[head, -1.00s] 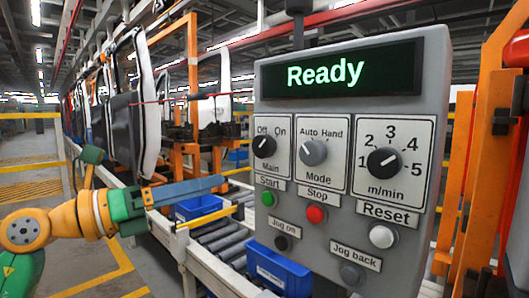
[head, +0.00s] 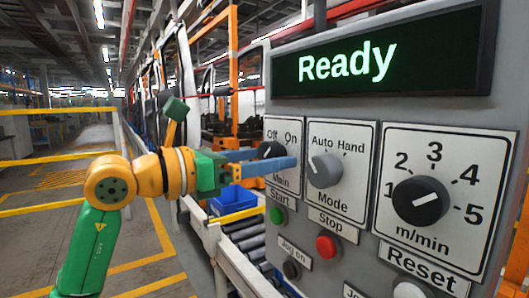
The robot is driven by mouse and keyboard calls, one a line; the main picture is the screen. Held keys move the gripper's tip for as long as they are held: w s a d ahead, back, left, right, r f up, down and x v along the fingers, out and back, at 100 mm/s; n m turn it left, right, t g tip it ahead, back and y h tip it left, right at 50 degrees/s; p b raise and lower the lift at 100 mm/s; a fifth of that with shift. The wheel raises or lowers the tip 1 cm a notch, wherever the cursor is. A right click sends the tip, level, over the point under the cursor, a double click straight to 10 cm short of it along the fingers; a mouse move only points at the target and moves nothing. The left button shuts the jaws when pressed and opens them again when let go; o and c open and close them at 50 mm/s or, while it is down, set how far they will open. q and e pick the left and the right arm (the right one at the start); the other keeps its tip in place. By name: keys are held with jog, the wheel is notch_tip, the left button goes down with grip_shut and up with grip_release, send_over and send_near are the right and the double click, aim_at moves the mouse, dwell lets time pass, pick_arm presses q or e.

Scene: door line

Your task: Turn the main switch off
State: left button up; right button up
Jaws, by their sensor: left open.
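The main switch (head: 271,150) is a black round knob on the grey control panel, on a white plate marked Off, On and Main. Its pointer is partly hidden, so I cannot tell its exact direction. My left gripper (head: 276,158) comes in from the left with its blue fingers open at the knob. One finger crosses in front of the lower part of the knob and the other ends at its left side. I cannot tell whether they touch it. My right gripper is not in view.
The display (head: 380,62) reads Ready in green. The grey mode knob (head: 324,170) is close to the right of the fingertips. The green start button (head: 277,214) and red stop button (head: 327,246) are below. The black speed knob (head: 420,199) is further right.

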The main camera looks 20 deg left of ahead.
pick_arm(q)
jog(key=shift+s+a, duration=0.2)
jog(key=c, duration=1.4)
jog(key=shift+n, duration=0.3)
jog(key=n, duration=0.3)
jog(key=shift+n, duration=0.3)
jog(key=n, duration=0.4)
jog(key=shift+s+r+n, duration=0.1)
jog(key=shift+n, duration=0.2)
jog(key=n, duration=0.4)
jog(key=shift+n+b, duration=0.3)
jog(key=shift+b, duration=0.1)
jog(key=shift+r+n, duration=0.1)
jog(key=shift+n, duration=2.1)
jog(key=shift+o, duration=0.2)
